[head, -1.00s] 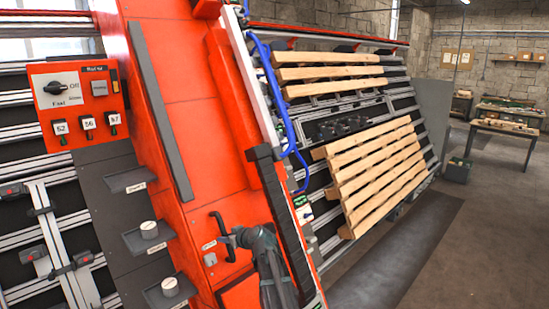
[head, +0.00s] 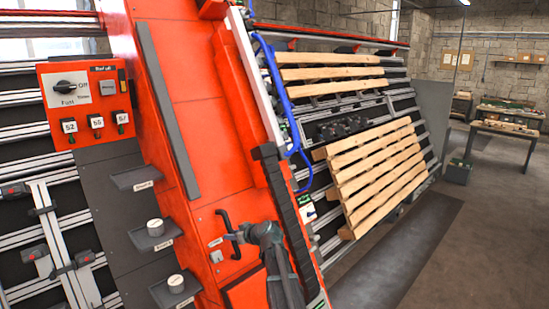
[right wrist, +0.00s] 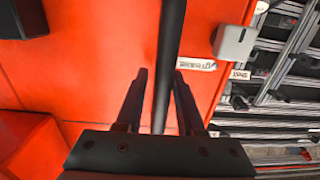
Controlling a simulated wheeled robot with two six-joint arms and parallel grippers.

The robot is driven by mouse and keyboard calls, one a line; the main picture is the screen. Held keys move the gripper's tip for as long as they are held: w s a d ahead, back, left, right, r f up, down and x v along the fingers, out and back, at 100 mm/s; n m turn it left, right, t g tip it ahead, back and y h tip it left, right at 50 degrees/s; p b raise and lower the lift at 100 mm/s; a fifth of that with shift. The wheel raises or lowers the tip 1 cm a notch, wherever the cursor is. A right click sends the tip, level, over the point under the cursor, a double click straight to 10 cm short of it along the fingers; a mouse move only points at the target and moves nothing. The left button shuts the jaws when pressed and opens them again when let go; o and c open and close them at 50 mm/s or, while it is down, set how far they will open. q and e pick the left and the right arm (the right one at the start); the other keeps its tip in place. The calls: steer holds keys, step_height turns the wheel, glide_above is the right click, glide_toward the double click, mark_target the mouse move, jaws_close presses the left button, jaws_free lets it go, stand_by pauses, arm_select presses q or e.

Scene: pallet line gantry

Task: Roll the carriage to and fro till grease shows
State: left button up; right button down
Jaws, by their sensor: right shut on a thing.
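The carriage (head: 203,120) is a tall, tilted orange-red panel across the head view. A dark C-shaped handle (head: 227,222) stands out from its lower part. My right gripper (head: 238,237) is shut on this handle. In the right wrist view the dark handle bar (right wrist: 171,35) passes between the two fingers of my right gripper (right wrist: 160,75), before the orange panel. A small white label (right wrist: 197,64) beside the bar seems to read "grease". I cannot make out any grease on the rails. My left gripper is not in view.
A blue hose (head: 283,100) and wooden pallets (head: 375,172) lie to the right on the tilted frame.

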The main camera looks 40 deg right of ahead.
steer(key=d, duration=0.6)
steer(key=shift+w, duration=0.2)
steer(key=shift+d, duration=0.3)
